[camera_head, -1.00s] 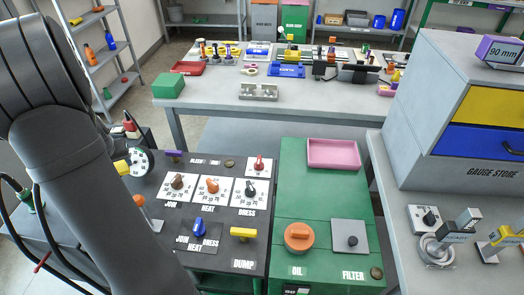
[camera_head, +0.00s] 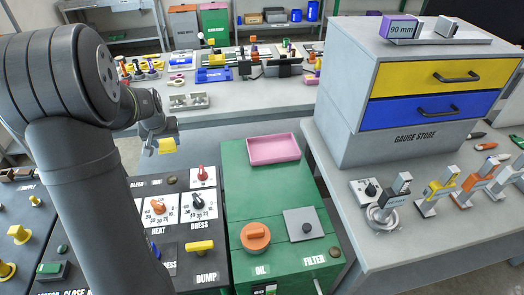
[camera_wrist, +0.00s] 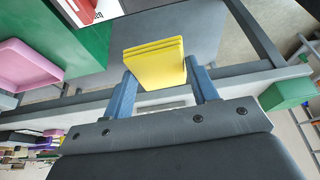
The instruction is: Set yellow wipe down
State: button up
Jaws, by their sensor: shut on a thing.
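The yellow wipe (camera_head: 167,146) shows in the head view at the end of my arm, above the gap between the dark control panel and the back bench. In the wrist view the yellow wipe (camera_wrist: 156,64) looks like a folded square pad. My gripper (camera_wrist: 160,80) is shut on it, with one blue-grey finger at each side. In the head view my gripper (camera_head: 158,130) is small and partly hidden by the wipe. The wipe touches nothing but the fingers.
A pink tray (camera_head: 274,150) sits on the green cabinet (camera_head: 236,190), right of my gripper. The grey back bench (camera_head: 240,97) holds metal clamps (camera_head: 188,101) and several tools. A gauge store (camera_head: 400,110) with yellow and blue drawers stands at right.

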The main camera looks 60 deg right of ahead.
jog(key=s+d+f+m+g+h, duration=0.1)
jog(key=s+d+m, duration=0.1)
jog(key=s+d, duration=1.2)
jog(key=s+d+m, duration=0.3)
jog(key=s+d, duration=0.7)
jog(key=s, duration=0.8)
send_over(265, 151)
jog(key=a, duration=0.1)
jog(key=f, duration=0.6)
jog(key=shift+s+a+f, duration=0.15)
jog(key=shift+s+f, duration=0.15)
jog(key=shift+f, duration=2)
jog(key=shift+f, duration=0.1)
jog(key=o, duration=0.9)
jog(key=shift+o, duration=0.2)
jog(key=v, duration=1.2)
jog(key=shift+a, duration=0.2)
